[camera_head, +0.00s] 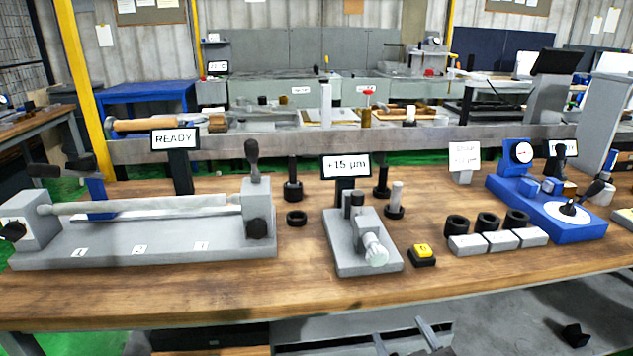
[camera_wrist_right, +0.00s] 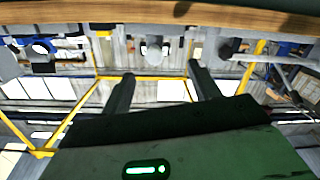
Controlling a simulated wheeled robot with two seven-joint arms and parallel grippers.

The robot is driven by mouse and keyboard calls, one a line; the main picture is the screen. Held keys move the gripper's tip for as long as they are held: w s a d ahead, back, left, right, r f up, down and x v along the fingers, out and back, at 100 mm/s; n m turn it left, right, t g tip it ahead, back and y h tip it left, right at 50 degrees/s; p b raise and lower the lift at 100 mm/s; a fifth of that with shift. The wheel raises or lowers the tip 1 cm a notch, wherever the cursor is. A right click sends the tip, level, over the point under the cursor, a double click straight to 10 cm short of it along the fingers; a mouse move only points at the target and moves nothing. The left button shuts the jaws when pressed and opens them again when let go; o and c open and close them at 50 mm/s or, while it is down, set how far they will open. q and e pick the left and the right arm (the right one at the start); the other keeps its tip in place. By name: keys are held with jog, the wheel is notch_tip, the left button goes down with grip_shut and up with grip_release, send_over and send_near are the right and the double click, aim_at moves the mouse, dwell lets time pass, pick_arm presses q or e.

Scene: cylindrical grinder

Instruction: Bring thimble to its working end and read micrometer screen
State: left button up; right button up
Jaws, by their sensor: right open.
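The micrometer stand (camera_head: 350,262) is a grey block on the wooden bench, with a pale ribbed thimble (camera_head: 375,249) at its near end. The micrometer screen (camera_head: 346,166) stands behind it and reads "+15 µm". My right gripper (camera_head: 400,330) is at the bottom of the head view, below and in front of the bench edge, open and empty. The right wrist view appears upside down; there the open fingers (camera_wrist_right: 162,72) point towards the bench, and a grey rounded shape, apparently the micrometer (camera_wrist_right: 154,47), lies beyond them, apart from them. My left gripper is not in view.
A yellow button (camera_head: 422,251) on a black base sits right of the micrometer. A long grey fixture (camera_head: 150,240) with a "READY" screen (camera_head: 175,139) is left. Bare bench lies in front.

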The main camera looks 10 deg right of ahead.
jog(key=s+a+f+g+y, duration=0.1)
jog(key=s+a+f+g, duration=0.1)
jog(key=s+f, duration=0.4)
jog(key=s+a+f+m+g+y, duration=0.1)
jog(key=s+f+g, duration=0.3)
jog(key=s+f, duration=0.2)
jog(key=s, duration=0.2)
jog(key=shift+s+a+f+g, duration=0.3)
jog(key=shift+a, duration=0.1)
dwell(1.3)
